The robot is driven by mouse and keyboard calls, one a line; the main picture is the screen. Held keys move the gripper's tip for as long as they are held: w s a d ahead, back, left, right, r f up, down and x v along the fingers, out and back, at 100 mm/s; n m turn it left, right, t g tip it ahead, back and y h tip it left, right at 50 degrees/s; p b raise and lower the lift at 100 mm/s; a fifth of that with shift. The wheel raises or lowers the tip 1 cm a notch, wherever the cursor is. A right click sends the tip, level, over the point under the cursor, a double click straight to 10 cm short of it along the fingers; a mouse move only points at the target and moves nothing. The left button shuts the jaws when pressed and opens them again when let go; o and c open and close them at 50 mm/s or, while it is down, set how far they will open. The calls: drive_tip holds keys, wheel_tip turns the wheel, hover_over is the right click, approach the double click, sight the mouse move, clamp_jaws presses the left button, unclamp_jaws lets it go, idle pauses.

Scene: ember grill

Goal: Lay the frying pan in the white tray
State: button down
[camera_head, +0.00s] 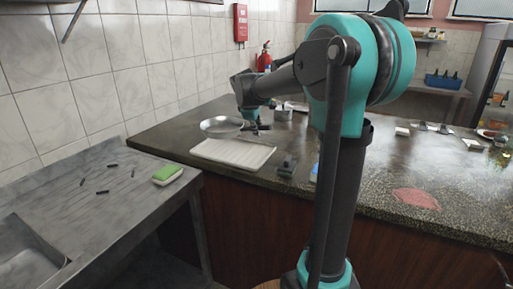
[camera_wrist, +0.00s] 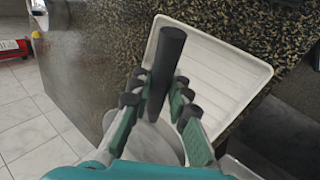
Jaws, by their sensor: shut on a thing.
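The frying pan (camera_head: 221,125) is silver-grey with a dark handle. In the head view it appears raised, just behind and above the far left edge of the white tray (camera_head: 232,154). My gripper (camera_head: 257,127) is shut on the pan's handle, right of the pan's bowl. In the wrist view the dark handle of the frying pan (camera_wrist: 168,58) stands between the fingers of my gripper (camera_wrist: 158,97). The pan's bowl is partly hidden behind the fingers there. The white tray (camera_wrist: 228,62) is ribbed, looks empty, and lies on the dark counter beyond the handle.
A grey object (camera_head: 288,165) stands right of the tray on the counter (camera_head: 160,139). A green and white sponge (camera_head: 167,175) and several dark bits lie on the lower sink top (camera_head: 110,215). A tiled wall (camera_head: 140,60) runs behind. A red patch (camera_head: 415,198) lies far right.

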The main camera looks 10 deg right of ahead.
wheel_tip(320, 180, down, 8)
drive_tip(key=shift+f, duration=0.1)
idle(0.4)
drive_tip(key=c, duration=1.4)
unclamp_jaws()
drive_tip(key=shift+c, duration=0.2)
drive_tip(key=v, duration=1.2)
